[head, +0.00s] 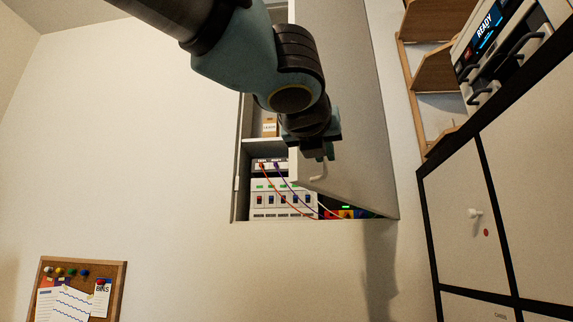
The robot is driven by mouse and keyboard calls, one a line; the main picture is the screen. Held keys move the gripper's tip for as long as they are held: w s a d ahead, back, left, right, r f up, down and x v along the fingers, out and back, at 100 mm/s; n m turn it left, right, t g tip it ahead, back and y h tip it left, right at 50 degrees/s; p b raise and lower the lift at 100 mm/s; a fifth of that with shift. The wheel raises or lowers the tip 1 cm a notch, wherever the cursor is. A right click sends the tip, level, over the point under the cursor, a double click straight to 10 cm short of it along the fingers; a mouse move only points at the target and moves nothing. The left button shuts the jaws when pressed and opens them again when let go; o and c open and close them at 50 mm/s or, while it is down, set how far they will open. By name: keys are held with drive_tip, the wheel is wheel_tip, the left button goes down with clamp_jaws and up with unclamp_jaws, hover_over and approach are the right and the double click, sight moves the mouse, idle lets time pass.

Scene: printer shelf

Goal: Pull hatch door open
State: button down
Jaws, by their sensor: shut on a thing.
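The hatch door (355,140) is a pale panel on the wall, hinged on its right side. It stands partly open, swung out from the left edge of the wall cabinet (242,190). My gripper (318,160) is at the door's free left side, shut on the door's small curved handle (319,172). The fingertips are small and dark here, and the arm above hides the upper part of the opening and of the door.
Inside the cabinet are a white breaker panel (280,199), orange and purple cables, and a small box (269,126). A wooden shelf (432,72) and white cupboards (462,215) stand right of the door. A corkboard (122,290) hangs lower left.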

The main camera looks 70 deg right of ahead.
drive_tip(key=s+n+t+p, duration=0.1)
drive_tip(key=s+p, duration=0.3)
drive_tip(key=s, duration=1.8)
drive_tip(key=shift+d+f+n+t, duration=0.15)
drive_tip(key=shift+d+n+t, duration=0.15)
drive_tip(key=shift+t, duration=0.6)
drive_tip(key=c, duration=1.2)
unclamp_jaws()
drive_tip(key=shift+o, duration=1.4)
drive_tip(key=shift+a, duration=0.1)
drive_tip(key=b+v, duration=0.2)
drive_tip(key=v, duration=0.8)
drive_tip(key=shift+a+r+b, duration=0.25)
drive_tip(key=shift+a+b, duration=0.15)
drive_tip(key=shift+s, duration=0.1)
